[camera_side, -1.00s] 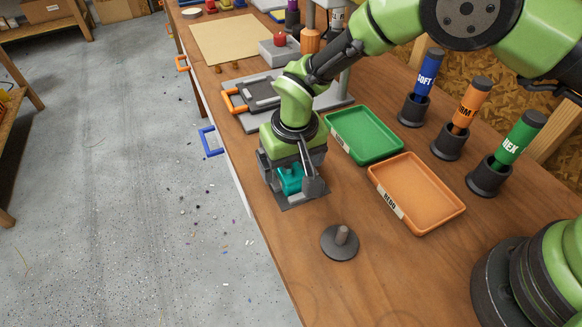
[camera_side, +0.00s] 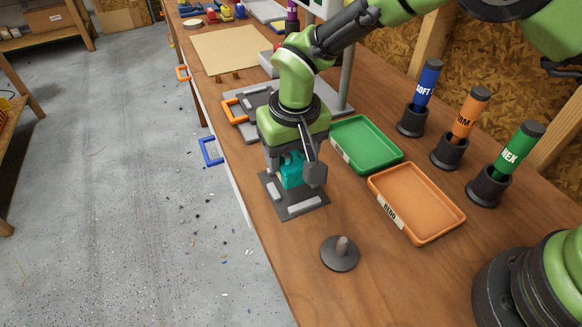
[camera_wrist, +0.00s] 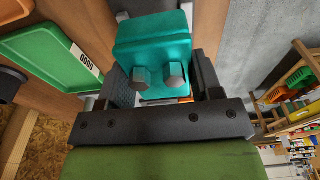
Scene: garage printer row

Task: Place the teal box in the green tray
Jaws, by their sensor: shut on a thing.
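The teal box (camera_side: 292,172) is between the fingers of my gripper (camera_side: 293,178), which is shut on it. In the side view it is held above a dark grey plate (camera_side: 305,205) on the bench, with the plate's surface showing below it. In the wrist view the teal box (camera_wrist: 152,50) fills the space between the dark fingers, with two hexagonal studs on its near face. The green tray (camera_side: 368,143) lies to the right of my gripper and looks empty. Part of the green tray (camera_wrist: 45,55) also shows at the left of the wrist view.
An orange tray (camera_side: 416,203) with a label sits in front of the green tray. A round dark base with a peg (camera_side: 340,253) stands near the front. Blue, orange and green tubes (camera_side: 508,163) stand in holders at the right. A printer bed (camera_side: 262,112) is behind my gripper.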

